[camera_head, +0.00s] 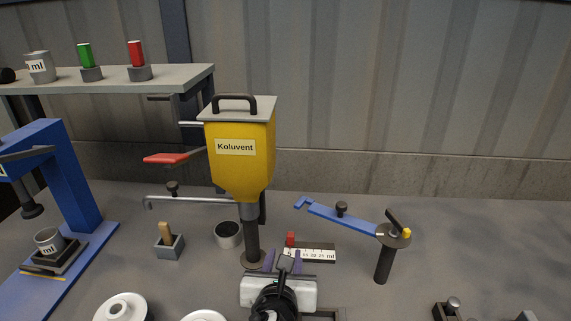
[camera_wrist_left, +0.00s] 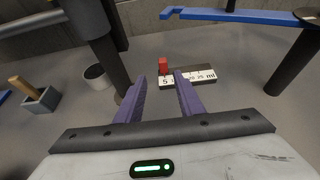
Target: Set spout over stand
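A yellow hopper marked Koluvent (camera_head: 238,150) stands on a dark post. A thin grey pipe (camera_head: 205,199) with a black knob reaches left from it, its end bent down; this looks like the spout. A blue arm (camera_head: 340,216) with a dark knob reaches left from a dark post (camera_head: 383,265) at the right; I cannot tell which part the task calls the stand. My left gripper (camera_head: 283,258) is low in front of the hopper post. In the left wrist view its purple fingers (camera_wrist_left: 160,78) are apart with nothing between them. My right gripper is not in view.
A ml scale (camera_head: 310,254) with a red slider (camera_head: 291,239) lies beyond my left gripper. A grey cup (camera_head: 228,234) and a small box (camera_head: 169,246) stand left of the hopper post. A blue press (camera_head: 82,190) holds an ml cup (camera_head: 49,241). White discs (camera_head: 122,308) lie in front.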

